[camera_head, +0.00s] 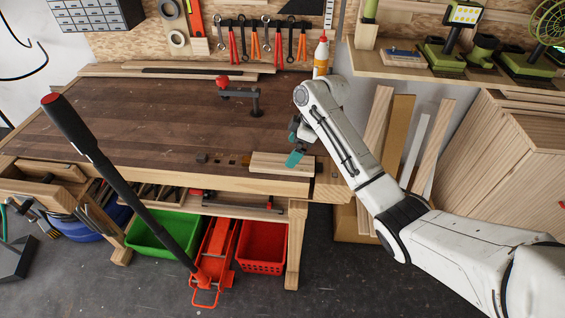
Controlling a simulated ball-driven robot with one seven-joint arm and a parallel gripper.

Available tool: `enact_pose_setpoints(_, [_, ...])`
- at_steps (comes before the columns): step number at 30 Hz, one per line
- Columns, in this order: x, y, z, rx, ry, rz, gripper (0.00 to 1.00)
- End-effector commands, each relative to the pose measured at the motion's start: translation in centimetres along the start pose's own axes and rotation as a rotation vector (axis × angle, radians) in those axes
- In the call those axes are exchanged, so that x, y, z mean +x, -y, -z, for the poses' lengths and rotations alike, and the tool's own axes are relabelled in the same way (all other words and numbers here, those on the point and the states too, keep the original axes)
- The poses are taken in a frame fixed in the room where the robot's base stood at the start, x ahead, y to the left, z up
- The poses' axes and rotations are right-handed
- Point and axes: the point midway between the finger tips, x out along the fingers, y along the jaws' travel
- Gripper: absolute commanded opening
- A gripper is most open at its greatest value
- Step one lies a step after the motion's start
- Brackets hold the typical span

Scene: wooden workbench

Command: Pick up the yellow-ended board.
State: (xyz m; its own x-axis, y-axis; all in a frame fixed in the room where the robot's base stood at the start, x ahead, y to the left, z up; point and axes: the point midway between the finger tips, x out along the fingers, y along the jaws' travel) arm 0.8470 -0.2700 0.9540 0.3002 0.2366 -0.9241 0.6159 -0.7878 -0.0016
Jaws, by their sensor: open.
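A short pale wooden board (268,167) lies flat near the front right edge of the dark brown workbench (150,130). It is the only short loose board on the bench top near my gripper; a yellow end cannot be made out at this size. My gripper (294,159), with teal fingertips, is open and points down over the right part of the board, hiding some of it. I cannot tell whether the fingertips touch the board or hover just above it. My white arm reaches in from the right.
A black clamp with a red knob (240,92) stands on the bench behind the board. A glue bottle (321,56) stands at the back right. Long planks (180,70) lie along the back. A jack with a long black handle (75,132) rises in front at left. The bench middle is clear.

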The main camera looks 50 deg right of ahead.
Motion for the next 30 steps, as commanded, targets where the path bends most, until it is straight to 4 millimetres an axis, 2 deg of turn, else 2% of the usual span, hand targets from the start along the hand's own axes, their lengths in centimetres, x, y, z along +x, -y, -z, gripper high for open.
enact_pose_setpoints(8, [2.0, -0.1, 0.1, 0.000, 0.001, 0.000, 1.00])
enact_pose_setpoints(18, [6.2, -0.6, 0.3, 0.001, 0.001, 0.000, 1.00])
enact_pose_setpoints(27, [6.7, -0.6, 0.3, 0.000, 0.000, -0.002, 1.00])
enact_pose_setpoints(30, [6.7, -0.6, 0.3, 0.000, 0.000, -0.002, 0.91])
